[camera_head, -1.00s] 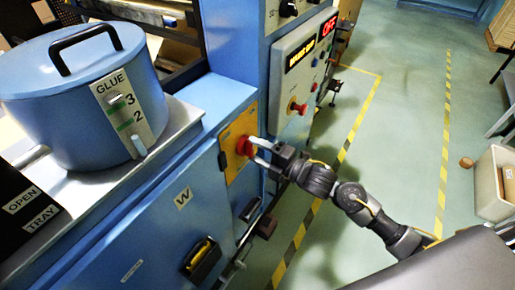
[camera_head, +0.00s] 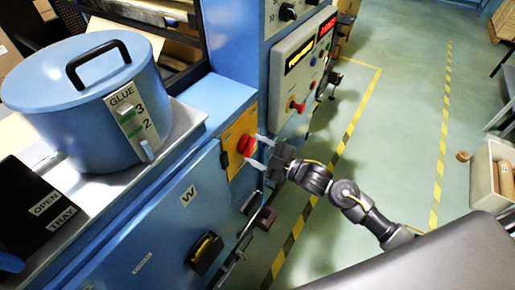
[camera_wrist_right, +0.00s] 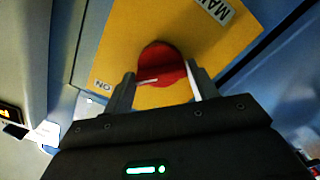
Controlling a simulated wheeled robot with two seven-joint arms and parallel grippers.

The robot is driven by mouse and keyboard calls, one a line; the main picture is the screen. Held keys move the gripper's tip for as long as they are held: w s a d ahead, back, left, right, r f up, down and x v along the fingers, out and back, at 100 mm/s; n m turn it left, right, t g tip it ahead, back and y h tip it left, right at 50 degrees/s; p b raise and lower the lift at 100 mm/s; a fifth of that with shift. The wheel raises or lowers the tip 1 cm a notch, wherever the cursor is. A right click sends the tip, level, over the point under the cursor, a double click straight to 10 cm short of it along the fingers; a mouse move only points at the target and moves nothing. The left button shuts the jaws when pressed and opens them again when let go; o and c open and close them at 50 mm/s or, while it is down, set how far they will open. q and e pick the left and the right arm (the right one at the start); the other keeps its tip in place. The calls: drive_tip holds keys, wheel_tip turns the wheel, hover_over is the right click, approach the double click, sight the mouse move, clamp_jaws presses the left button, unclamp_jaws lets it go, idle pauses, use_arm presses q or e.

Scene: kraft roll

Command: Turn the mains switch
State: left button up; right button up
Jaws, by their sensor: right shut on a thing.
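The mains switch is a red knob (camera_head: 246,145) on a yellow plate (camera_head: 232,172) on the front of the blue machine. My right gripper (camera_head: 258,151) reaches it from the right, with one finger above and one below. In the right wrist view the red knob (camera_wrist_right: 162,66) sits between the two fingertips (camera_wrist_right: 160,88), which are shut on it. A pale line shows on the knob's left part, on the side of the ON label (camera_wrist_right: 103,84). My left gripper is not in view.
A control panel (camera_head: 300,75) with lit displays and red knobs is beyond the switch. Handles (camera_head: 204,250) stick out below. Green floor with striped tape is open at right.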

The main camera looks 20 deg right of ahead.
drive_tip(key=shift+f, duration=0.1)
idle(0.5)
drive_tip(key=o, duration=1)
drive_tip(key=shift+s, duration=0.1)
drive_tip(key=b+v, duration=0.3)
drive_tip(key=v, duration=0.7)
drive_tip(key=shift+s+d+b, duration=0.25)
drive_tip(key=shift+s+b, duration=0.05)
drive_tip(key=shift+m, duration=0.4)
